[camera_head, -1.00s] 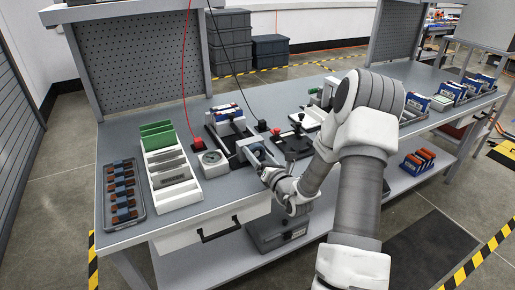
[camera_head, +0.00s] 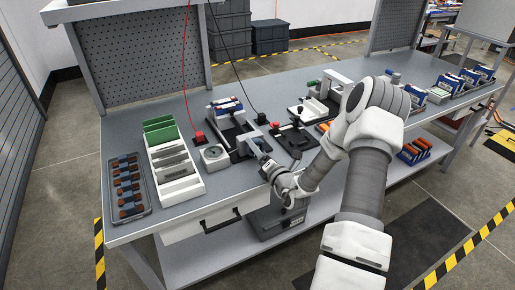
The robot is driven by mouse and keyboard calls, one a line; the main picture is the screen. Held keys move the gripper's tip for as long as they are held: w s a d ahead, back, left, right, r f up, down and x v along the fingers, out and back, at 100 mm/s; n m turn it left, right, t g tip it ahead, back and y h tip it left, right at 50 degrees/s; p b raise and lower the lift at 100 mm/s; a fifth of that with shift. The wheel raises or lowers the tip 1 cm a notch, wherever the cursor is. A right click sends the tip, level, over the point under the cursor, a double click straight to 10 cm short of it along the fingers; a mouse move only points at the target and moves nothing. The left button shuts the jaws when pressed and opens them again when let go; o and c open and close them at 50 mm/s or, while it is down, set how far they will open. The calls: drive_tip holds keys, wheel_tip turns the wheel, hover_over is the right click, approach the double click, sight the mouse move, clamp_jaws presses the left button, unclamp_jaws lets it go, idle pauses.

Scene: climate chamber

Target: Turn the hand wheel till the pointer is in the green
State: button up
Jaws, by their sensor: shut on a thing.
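My gripper (camera_head: 265,162) reaches in from the right, low over the front edge of the bench, at the front of that fixture. It is shut on the hand wheel there. My gripper and wrist hide most of the wheel, so its shape and angle cannot be told.
A white tray with dividers (camera_head: 196,186) and a dark tray of small parts (camera_head: 148,209) stand left of the gauge. A red button box (camera_head: 198,138) is behind it. Black fixtures (camera_head: 296,142) lie to the right. Red and black cables hang behind.

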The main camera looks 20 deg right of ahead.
drive_tip(key=o, duration=1.2)
drive_tip(key=shift+o, duration=0.2)
drive_tip(key=shift+s, duration=0.1)
drive_tip(key=s+p, duration=0.1)
drive_tip(key=s, duration=1.6)
drive_tip(key=shift+s+d, duration=0.15)
drive_tip(key=shift+d, duration=0.15)
